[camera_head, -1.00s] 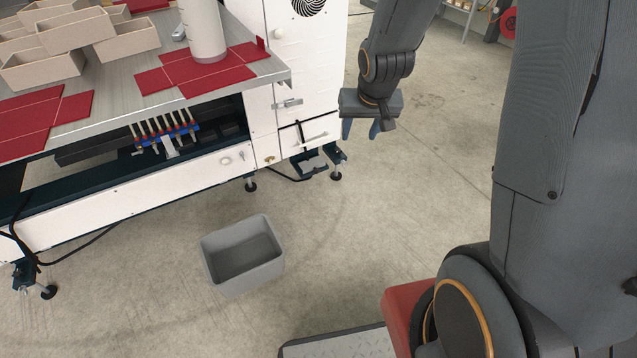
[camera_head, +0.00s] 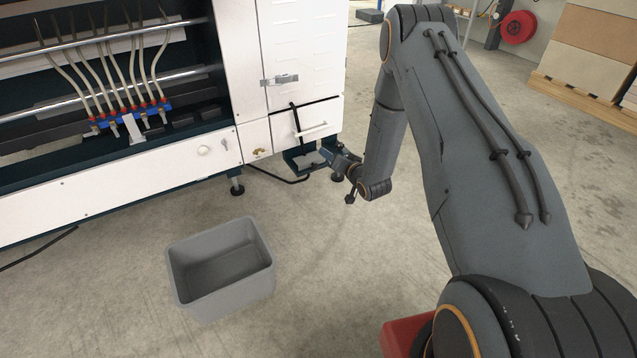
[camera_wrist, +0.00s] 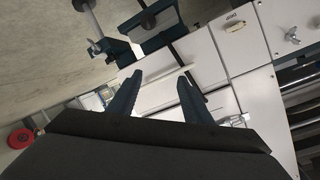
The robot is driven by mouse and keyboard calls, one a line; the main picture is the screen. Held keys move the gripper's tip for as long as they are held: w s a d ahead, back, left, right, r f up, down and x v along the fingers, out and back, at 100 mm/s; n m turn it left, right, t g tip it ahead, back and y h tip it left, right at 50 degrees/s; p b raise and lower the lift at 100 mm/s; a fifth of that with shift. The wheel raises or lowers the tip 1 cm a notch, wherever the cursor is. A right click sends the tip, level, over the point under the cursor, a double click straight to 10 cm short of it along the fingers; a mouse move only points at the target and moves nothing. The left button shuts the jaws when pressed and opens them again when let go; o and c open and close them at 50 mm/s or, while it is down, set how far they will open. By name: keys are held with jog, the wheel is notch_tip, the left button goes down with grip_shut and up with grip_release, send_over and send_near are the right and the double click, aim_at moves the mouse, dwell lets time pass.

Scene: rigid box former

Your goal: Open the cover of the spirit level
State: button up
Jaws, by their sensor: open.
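No vial of a spirit level can be made out. A small white panel with a bar handle (camera_head: 312,132) is low on the right end of the white machine (camera_head: 120,193); whether it is the level's cover I cannot tell. My gripper (camera_head: 338,158) is low beside this corner, just right of and below the panel. In the wrist view my gripper (camera_wrist: 160,88) is open, its two dark fingers apart with nothing seen between them. Pale panel surfaces (camera_wrist: 185,58) lie beyond the fingers; contact cannot be judged.
A grey open bin (camera_head: 222,308) stands on the floor in front of the machine. A metal latch (camera_head: 280,80) is above the panel. A black cable (camera_head: 265,173) hangs near a machine foot (camera_head: 236,188).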

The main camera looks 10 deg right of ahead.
aim_at(317, 168)
notch_tip(317, 168, down, 12)
jog(key=f+m+t+y+b, duration=0.1)
jog(key=t+y+b, duration=0.15)
jog(key=b, duration=0.35)
jog(key=shift+h, duration=0.25)
jog(key=shift+a+r+b+x, duration=0.15)
jog(key=shift+b+x, duration=0.55)
jog(key=shift+x, duration=0.6)
jog(key=shift+a+r+b+x, duration=0.15)
jog(key=shift+b+x, duration=0.6)
jog(key=shift+x, duration=0.6)
jog(key=shift+a+r+b+x, duration=0.1)
jog(key=shift+b+x, duration=0.6)
jog(key=shift+x, duration=0.6)
jog(key=shift+s, duration=0.1)
grip_shut()
